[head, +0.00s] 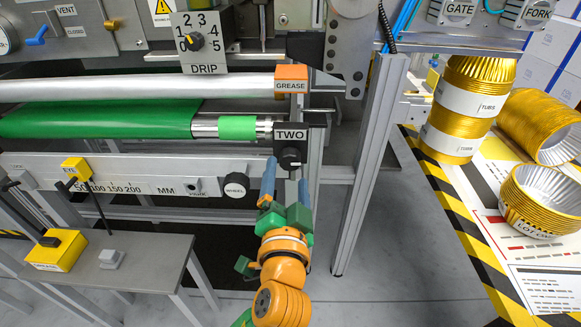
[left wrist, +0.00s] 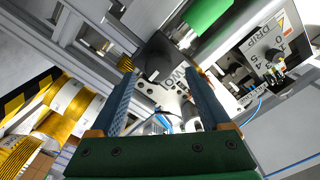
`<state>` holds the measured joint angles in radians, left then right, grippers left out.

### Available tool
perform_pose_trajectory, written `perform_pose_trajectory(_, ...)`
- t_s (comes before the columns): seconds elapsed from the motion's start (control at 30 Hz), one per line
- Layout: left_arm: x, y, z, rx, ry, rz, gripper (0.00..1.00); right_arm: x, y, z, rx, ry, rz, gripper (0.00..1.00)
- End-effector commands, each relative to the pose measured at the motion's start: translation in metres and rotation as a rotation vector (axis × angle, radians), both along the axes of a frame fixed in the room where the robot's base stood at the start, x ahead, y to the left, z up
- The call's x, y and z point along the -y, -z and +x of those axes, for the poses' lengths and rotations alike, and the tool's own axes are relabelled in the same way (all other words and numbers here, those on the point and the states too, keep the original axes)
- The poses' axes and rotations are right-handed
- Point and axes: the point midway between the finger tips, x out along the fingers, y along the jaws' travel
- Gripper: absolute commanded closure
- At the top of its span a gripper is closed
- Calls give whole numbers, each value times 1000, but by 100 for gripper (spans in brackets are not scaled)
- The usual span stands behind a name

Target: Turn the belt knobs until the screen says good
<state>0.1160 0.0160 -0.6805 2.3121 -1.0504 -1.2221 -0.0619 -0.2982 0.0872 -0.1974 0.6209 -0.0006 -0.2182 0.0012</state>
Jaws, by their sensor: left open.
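The black belt knob (head: 290,158) sits under the plate marked TWO (head: 291,135), at the right end of the roller. It also shows in the left wrist view as a dark round knob (left wrist: 155,66). My left gripper (head: 286,180) is open just below and in front of this knob, with its blue fingers pointing up at it. In the left wrist view the knob appears between the fingertips (left wrist: 160,75); I cannot tell whether they touch it. The green belt (head: 100,119) runs left from the roller. No screen shows. My right gripper is not in view.
The DRIP dial (head: 194,42) is above. A grey post (head: 367,165) stands to the right. A small bench (head: 125,265) is lower left.

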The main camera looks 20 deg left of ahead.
Motion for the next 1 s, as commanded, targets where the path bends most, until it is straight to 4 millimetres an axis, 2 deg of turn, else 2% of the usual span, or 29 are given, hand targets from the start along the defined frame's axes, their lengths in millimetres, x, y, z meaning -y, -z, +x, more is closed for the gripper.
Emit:
perform_pose_trajectory(0.1,-7,-2,24,2,-2,5,19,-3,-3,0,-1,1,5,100)
perform_pose_trajectory(0.2,-11,-1,38,0,0,4,19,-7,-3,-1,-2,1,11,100)
perform_pose_trajectory(0.3,-13,-1,45,-1,1,3,19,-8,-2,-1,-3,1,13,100)
perform_pose_trajectory(0.5,-13,0,47,-2,2,0,19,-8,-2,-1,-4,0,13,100)
perform_pose_trajectory(0.53,-13,0,47,-2,2,0,22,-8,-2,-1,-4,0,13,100)
perform_pose_trajectory(0.57,-13,0,47,-2,2,0,30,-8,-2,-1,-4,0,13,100)
perform_pose_trajectory(0.8,-13,0,46,-2,2,0,95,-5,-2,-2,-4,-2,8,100)
perform_pose_trajectory(0.83,-13,0,46,-2,2,0,100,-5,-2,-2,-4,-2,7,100)
perform_pose_trajectory(0.93,-12,2,46,6,2,-34,100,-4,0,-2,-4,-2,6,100)
perform_pose_trajectory(1.0,-12,4,46,32,2,-129,100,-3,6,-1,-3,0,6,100)
